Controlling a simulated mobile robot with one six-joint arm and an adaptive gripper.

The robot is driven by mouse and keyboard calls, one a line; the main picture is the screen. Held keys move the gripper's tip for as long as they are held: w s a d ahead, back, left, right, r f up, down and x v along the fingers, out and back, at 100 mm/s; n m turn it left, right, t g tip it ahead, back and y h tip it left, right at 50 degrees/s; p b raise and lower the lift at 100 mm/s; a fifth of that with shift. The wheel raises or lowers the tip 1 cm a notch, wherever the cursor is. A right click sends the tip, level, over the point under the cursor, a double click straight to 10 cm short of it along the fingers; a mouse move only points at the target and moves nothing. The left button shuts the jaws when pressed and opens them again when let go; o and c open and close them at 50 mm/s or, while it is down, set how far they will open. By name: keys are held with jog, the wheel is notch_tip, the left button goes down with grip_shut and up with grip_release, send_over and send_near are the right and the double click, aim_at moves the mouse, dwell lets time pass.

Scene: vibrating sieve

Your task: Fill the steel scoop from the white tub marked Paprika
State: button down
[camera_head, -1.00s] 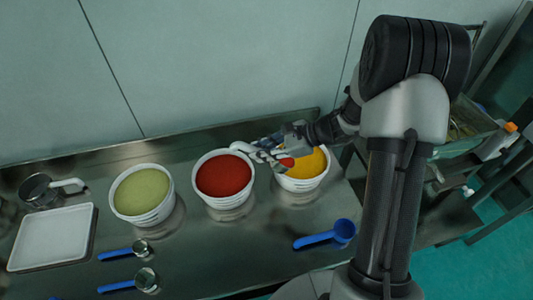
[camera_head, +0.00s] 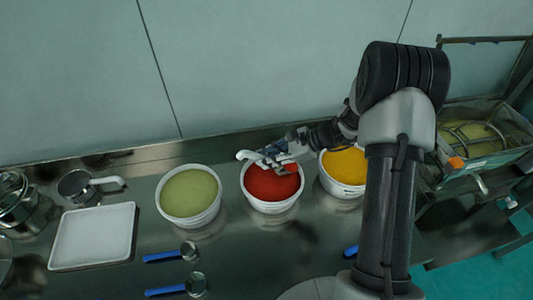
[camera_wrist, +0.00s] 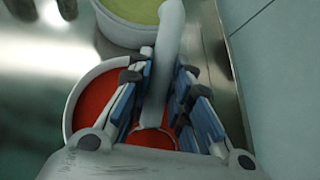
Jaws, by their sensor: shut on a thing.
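My gripper (camera_head: 272,160) is shut on the pale handle of a scoop (camera_head: 243,155), above the tub of red powder. In the wrist view, the handle (camera_wrist: 166,45) runs between my blue-padded fingers. The scoop's rounded bowl shows partly at the lower edge there, with red inside its rim. I cannot tell whether that red is powder in the bowl. The white tub of red powder (camera_head: 270,206) stands upright on the steel bench, partly covered by my gripper. It also shows in the wrist view (camera_wrist: 78,88). I cannot read any marking on it.
A white tub of green powder (camera_head: 190,220) stands to the left, and one of yellow powder (camera_head: 342,187) to the right, partly behind my arm. A white tray (camera_head: 62,240), a handled pan (camera_head: 75,186) and blue-handled scoops (camera_head: 165,256) lie left. A sieve machine (camera_head: 490,150) stands right.

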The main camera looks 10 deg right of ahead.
notch_tip(320, 180, down, 8)
jog(key=b, duration=0.4)
jog(key=a+r+h+p, duration=0.4)
jog(key=r+h+p, duration=0.1)
jog(key=p, duration=0.7)
jog(key=shift+w+r+n+g+h+p, duration=0.25)
jog(key=shift+r+n+g+h+p, duration=0.05)
jog(key=shift+r+g+p, duration=0.1)
jog(key=shift+a+p, duration=0.2)
jog(key=shift+p, duration=0.15)
dwell(0.4)
